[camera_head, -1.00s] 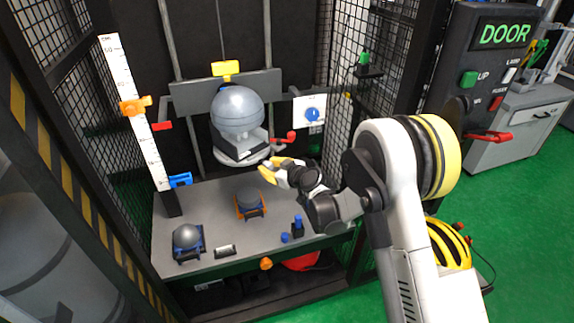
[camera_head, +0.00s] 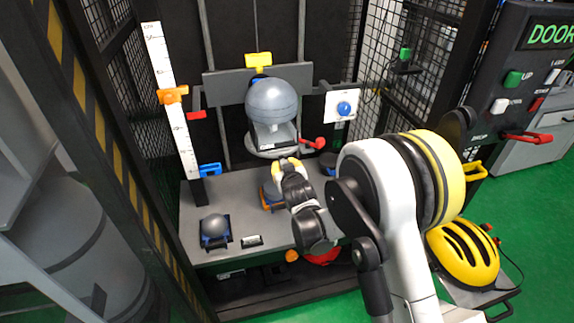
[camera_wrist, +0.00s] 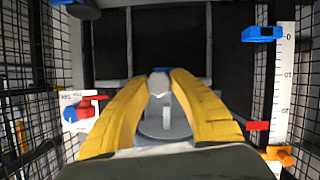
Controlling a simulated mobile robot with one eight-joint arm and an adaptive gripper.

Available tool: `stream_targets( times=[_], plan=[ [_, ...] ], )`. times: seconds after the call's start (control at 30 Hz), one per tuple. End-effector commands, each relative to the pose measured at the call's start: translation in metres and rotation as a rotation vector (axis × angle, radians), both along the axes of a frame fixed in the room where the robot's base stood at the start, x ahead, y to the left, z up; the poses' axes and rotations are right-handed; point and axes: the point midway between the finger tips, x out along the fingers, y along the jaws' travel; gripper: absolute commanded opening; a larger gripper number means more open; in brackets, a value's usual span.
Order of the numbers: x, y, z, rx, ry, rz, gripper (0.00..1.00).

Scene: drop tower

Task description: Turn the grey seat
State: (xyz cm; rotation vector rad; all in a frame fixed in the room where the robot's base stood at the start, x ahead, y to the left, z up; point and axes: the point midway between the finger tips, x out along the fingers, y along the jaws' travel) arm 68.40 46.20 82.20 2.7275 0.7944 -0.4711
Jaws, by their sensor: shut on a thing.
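The grey seat (camera_head: 270,148) is a round pale plate under the grey headform (camera_head: 271,101), in front of the tower's rails. My gripper (camera_head: 284,163) is at the seat's lower front edge. In the wrist view, which is upside down, the yellow fingers of my gripper (camera_wrist: 158,76) are shut on a small light grey piece (camera_wrist: 158,84). A grey disc with a post, which looks like the seat's underside (camera_wrist: 165,126), shows between the fingers. The join between piece and disc is partly hidden.
A red lever (camera_head: 315,144) and a white panel with a blue knob (camera_head: 342,106) are right of the seat. A ruler with an orange clip (camera_head: 173,95) stands left. Below, a grey dome (camera_head: 214,225) sits on the bench (camera_head: 215,188). Mesh walls flank the space.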

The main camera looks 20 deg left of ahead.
Motion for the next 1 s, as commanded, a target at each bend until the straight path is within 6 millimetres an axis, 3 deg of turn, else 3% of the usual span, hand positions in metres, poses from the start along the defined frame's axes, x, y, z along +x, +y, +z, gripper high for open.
stream_targets(
  times=[0.7, 0.73, 0.8, 1.0],
  plan=[
    [-0.0003, -0.0007, -0.0027, -0.003, 0.006, -0.041, 0.0],
    [-0.0002, -0.0007, -0.0027, -0.003, 0.006, -0.041, 0.35],
    [0.0, -0.0006, -0.0024, -0.002, 0.006, -0.04, 0.51],
    [0.0002, -0.0003, -0.0015, -0.001, 0.004, -0.04, 0.51]
  ],
)
